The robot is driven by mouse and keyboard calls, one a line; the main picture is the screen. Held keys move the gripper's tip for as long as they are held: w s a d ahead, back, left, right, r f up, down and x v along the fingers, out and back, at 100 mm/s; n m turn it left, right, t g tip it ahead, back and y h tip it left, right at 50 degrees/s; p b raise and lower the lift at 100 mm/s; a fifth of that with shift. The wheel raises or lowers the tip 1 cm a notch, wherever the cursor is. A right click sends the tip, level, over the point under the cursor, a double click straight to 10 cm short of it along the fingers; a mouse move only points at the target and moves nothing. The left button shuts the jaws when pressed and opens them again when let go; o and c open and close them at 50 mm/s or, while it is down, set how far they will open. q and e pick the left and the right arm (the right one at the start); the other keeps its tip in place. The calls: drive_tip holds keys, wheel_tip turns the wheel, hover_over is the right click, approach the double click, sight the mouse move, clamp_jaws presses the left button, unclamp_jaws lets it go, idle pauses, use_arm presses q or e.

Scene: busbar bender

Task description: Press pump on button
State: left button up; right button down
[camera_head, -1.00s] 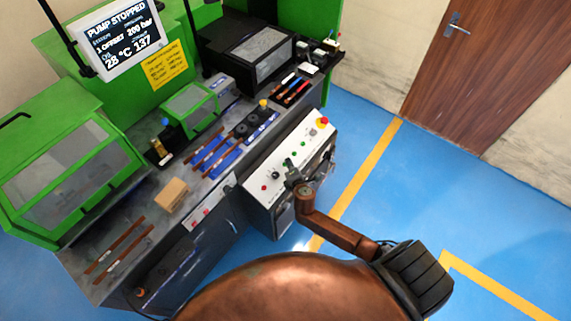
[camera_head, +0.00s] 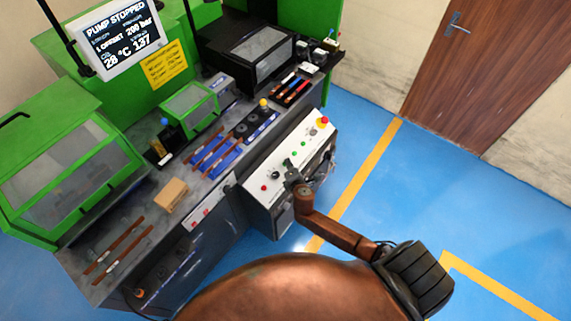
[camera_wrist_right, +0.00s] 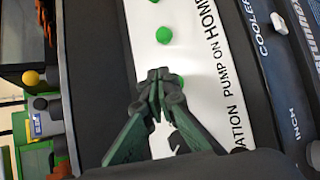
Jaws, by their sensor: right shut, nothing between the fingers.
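The white control panel (camera_head: 262,178) slopes at the front of the green machine, with a red button, a black knob, green buttons and a yellow-and-red stop button (camera_head: 322,122). My right gripper (camera_head: 289,164) is shut and empty over the panel's middle. In the right wrist view its fingertips (camera_wrist_right: 161,82) lie over the panel beside the "PUMP ON" lettering (camera_wrist_right: 216,68). They cover the spot in line with a green button (camera_wrist_right: 163,35); whether they touch anything there I cannot tell. The screen (camera_head: 121,37) reads "PUMP STOPPED". My left gripper is not in view.
A cardboard box (camera_head: 171,195), copper bars (camera_head: 124,243) and tools lie on the dark bench (camera_head: 75,262). Blue floor (camera_head: 400,190) is clear to the right.

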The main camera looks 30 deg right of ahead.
drive_tip(key=shift+w+a+f+b, duration=0.1)
drive_tip(key=shift+w+f+b, duration=0.1)
drive_tip(key=shift+f+b, duration=0.25)
idle(0.7)
drive_tip(key=shift+r, duration=0.1)
drive_tip(key=shift+s+r+p, duration=0.4)
drive_tip(key=shift+r+p, duration=0.35)
drive_tip(key=shift+p, duration=0.25)
drive_tip(key=r+p, duration=0.1)
drive_tip(key=s+r+p, duration=0.1)
drive_tip(key=r+p, duration=0.1)
drive_tip(key=s+d+r+p, duration=0.1)
drive_tip(key=shift+r+p, duration=0.2)
drive_tip(key=shift+p, duration=0.1)
idle(0.4)
